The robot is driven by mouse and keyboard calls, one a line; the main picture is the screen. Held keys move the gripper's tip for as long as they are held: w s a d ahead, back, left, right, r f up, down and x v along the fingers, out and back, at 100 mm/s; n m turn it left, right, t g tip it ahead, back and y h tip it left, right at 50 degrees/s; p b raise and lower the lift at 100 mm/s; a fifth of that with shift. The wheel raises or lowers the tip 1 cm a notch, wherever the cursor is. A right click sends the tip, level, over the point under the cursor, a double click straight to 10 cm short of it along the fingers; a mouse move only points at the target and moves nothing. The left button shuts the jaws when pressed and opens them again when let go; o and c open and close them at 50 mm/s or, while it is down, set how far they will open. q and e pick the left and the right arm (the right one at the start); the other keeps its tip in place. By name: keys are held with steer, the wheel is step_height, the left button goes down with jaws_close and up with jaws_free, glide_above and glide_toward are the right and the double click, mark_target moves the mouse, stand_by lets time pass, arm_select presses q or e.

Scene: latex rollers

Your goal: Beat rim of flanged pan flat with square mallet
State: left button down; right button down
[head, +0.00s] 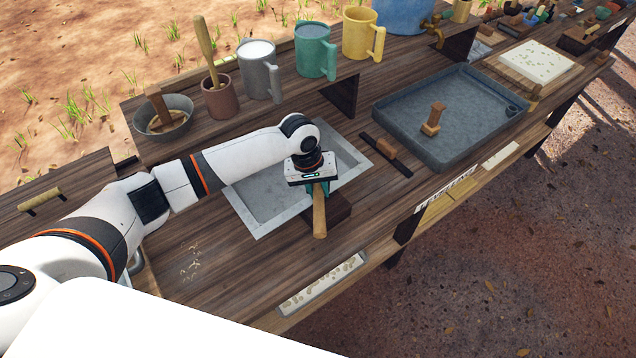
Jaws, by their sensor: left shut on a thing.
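The flanged pan (240,217) is a shallow grey rectangular pan with a flat pale rim, lying on the wooden bench. My left gripper (318,186) is over the pan's near right side, shut on the mallet. The mallet's light wooden handle (320,217) sticks out from under the gripper toward the bench front. A dark wooden block (341,209) shows beside the handle at the pan's rim; I cannot tell whether it is the square mallet head. The gripper hides its own fingertips and part of the pan and rim. My right gripper is not in view.
A large grey tray (465,132) with a wooden-handled tool (433,121) stands to the right. Mugs, including a green one (315,52), and a bowl (172,128) line the raised back shelf. The front left bench is mostly clear.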

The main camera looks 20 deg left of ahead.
arm_select(q)
steer(key=shift+f, duration=0.3)
steer(key=shift+f, duration=0.1)
step_height(320, 180, down, 5)
steer(key=shift+r+b, duration=0.2)
steer(key=shift+b, duration=0.9)
step_height(320, 180, up, 5)
steer(key=p, duration=0.6)
steer(key=shift+r, duration=0.1)
